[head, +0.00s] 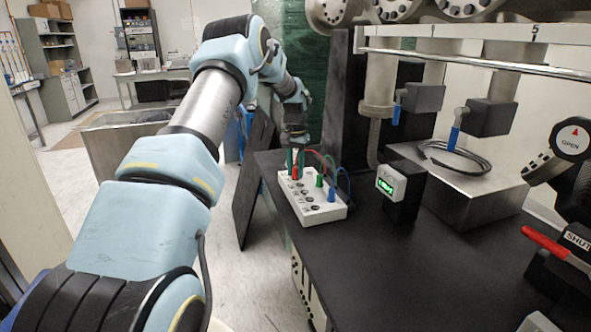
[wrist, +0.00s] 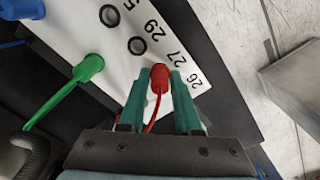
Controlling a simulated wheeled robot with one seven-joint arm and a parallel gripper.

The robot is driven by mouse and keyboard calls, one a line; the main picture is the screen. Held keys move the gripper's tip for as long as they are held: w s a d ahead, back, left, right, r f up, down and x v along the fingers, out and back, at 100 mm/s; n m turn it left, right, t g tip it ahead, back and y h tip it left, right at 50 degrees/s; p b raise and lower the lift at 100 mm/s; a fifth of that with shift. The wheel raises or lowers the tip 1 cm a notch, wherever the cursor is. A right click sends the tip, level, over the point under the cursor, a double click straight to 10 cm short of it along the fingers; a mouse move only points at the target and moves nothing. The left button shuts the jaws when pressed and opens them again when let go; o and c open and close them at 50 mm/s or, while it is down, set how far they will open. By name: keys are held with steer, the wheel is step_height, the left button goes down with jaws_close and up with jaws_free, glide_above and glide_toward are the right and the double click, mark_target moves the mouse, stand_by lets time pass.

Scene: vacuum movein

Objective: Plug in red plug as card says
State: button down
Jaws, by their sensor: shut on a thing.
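The red plug (wrist: 159,77) is between the green fingers of my gripper (wrist: 159,85), which is shut on it. Its red cable runs back between the fingers. The plug's tip is at the white socket panel (wrist: 122,62), beside the printed numbers 27 and 26; I cannot tell whether it is seated. Two open sockets (wrist: 137,45) show near the number 29. In the head view, my gripper (head: 295,163) is at the far left end of the panel (head: 318,212), with the red plug (head: 295,173) below it. I cannot make out a card.
A green plug (wrist: 88,68) stands in the panel, and a blue plug (head: 331,194) stands farther right. Their cables arch over the panel. A small box with a green display (head: 392,187) stands to the right. Valves and pipes crowd the bench's back; its black front top (head: 380,275) is clear.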

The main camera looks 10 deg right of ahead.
steer(key=shift+f, duration=0.25)
steer(key=c, duration=0.5)
jaws_free()
step_height(320, 180, up, 11)
steer(key=b, duration=0.3)
steer(key=s+a+f+n, duration=0.2)
steer(key=s+a, duration=0.5)
steer(key=s, duration=0.4)
steer(key=s+a+f+n+t, duration=0.1)
steer(key=s+a+n, duration=0.1)
steer(key=s+a, duration=0.6)
steer(key=s+a+f+n, duration=0.2)
steer(key=s+a, duration=0.6)
steer(key=s, duration=0.5)
steer(key=shift+s+a+f+t, duration=0.15)
steer(key=shift+s+f+t, duration=0.15)
